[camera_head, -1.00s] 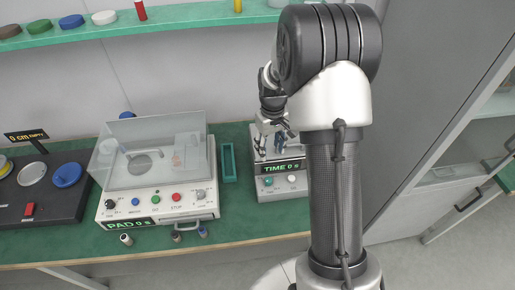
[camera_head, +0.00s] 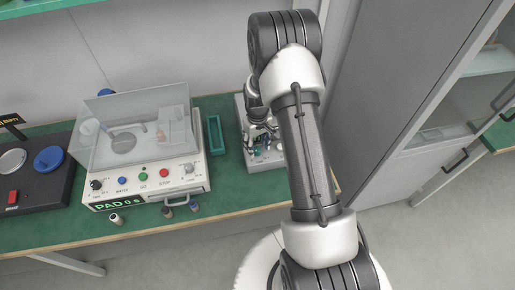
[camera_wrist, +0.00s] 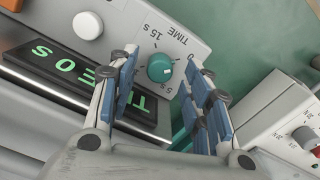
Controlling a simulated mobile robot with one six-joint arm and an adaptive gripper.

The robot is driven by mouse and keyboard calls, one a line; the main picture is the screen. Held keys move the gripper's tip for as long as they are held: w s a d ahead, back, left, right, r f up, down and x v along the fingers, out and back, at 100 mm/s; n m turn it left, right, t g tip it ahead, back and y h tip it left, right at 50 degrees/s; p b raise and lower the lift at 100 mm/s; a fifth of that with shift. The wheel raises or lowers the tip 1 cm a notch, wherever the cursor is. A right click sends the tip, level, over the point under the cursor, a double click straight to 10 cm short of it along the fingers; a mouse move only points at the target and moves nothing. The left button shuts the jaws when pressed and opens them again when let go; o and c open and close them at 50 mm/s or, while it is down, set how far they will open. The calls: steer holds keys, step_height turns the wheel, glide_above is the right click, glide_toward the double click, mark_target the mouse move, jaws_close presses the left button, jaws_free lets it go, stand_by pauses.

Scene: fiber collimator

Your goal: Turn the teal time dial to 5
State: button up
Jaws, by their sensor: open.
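The teal time dial (camera_wrist: 160,67) sits on a light grey panel in the wrist view, with a small white mark on its right side. The labels 0, 5 s and 15 s surround it. The black display (camera_wrist: 75,75) beside it shows TIME 0 s in green, upside down. My gripper (camera_wrist: 161,76) is open, with its blue-padded fingers on either side of the dial; I cannot tell whether they touch it. In the head view, my gripper (camera_head: 259,128) is over the grey device (camera_head: 265,160), and the arm partly hides both. The dial cannot be made out there.
A white round knob (camera_wrist: 88,25) sits on the same panel. A white machine (camera_head: 150,190) with a clear cover and PAD display stands to the left. A narrow green tray (camera_head: 215,135) lies between the devices. Several small vials stand at the table's front.

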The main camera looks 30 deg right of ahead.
steer(key=shift+f, duration=0.6)
steer(key=shift+c, duration=0.5)
jaws_close()
